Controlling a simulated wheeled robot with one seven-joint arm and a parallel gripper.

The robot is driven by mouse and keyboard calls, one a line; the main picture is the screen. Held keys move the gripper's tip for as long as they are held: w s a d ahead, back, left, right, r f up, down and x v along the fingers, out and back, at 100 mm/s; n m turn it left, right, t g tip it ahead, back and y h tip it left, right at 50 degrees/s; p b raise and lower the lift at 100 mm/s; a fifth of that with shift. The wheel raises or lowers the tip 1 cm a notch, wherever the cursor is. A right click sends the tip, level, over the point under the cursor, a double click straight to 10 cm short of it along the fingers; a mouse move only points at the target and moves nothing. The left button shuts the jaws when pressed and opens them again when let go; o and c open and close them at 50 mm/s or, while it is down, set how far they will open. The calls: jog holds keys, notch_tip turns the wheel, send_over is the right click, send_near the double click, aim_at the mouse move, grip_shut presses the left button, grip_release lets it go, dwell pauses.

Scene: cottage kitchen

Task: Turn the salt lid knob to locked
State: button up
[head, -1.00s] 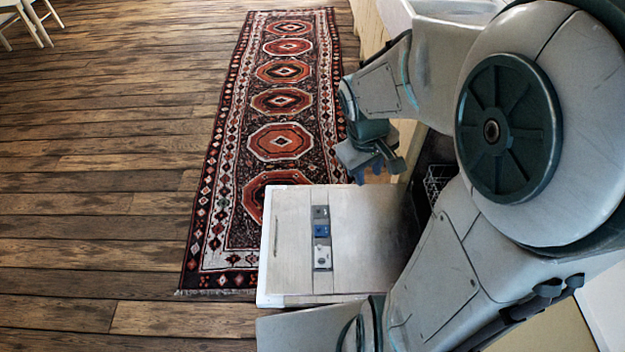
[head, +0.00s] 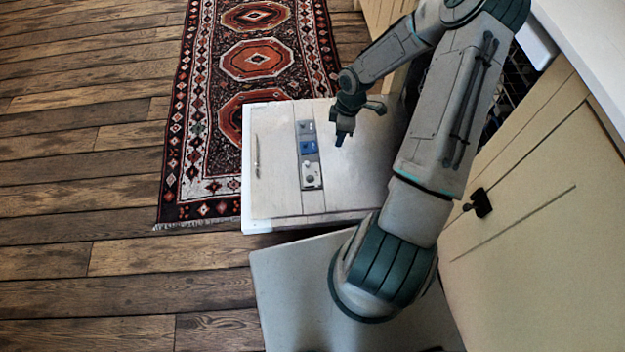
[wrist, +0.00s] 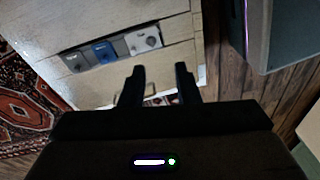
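A strip with three lidded parts is set into the pale open door: a dark grey one (head: 306,127), a blue one (head: 309,147) and a white one with a round knob (head: 310,174). The wrist view shows them in a row too: grey (wrist: 73,62), blue (wrist: 103,52), white (wrist: 143,40). I cannot read which is the salt lid, nor any locked mark. My gripper (head: 343,136) is above the door, to the right of the strip and apart from it. Its two fingers (wrist: 158,86) are spread and empty in the wrist view.
The open door (head: 350,185) lies flat at low height beside the cabinets. A cabinet front with a black handle (head: 480,203) stands at the right. A patterned rug (head: 258,58) covers wooden floor (head: 90,150), which is clear at the left.

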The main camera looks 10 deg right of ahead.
aim_at(310, 177)
jog(key=w+a+f+y+b, duration=0.1)
jog(key=a+f+b, duration=0.1)
jog(key=f, duration=0.6)
jog(key=w+a+f+n+b, duration=0.1)
jog(key=a+f+b, duration=0.2)
jog(key=f, duration=0.6)
jog(key=w+a+f+n+t+y+b, duration=0.1)
jog(key=f+b, duration=0.3)
jog(key=f, duration=0.5)
jog(key=shift+a+f+y+b, duration=0.1)
jog(key=shift+a+y+b, duration=0.2)
jog(key=shift+a, duration=0.35)
grip_shut()
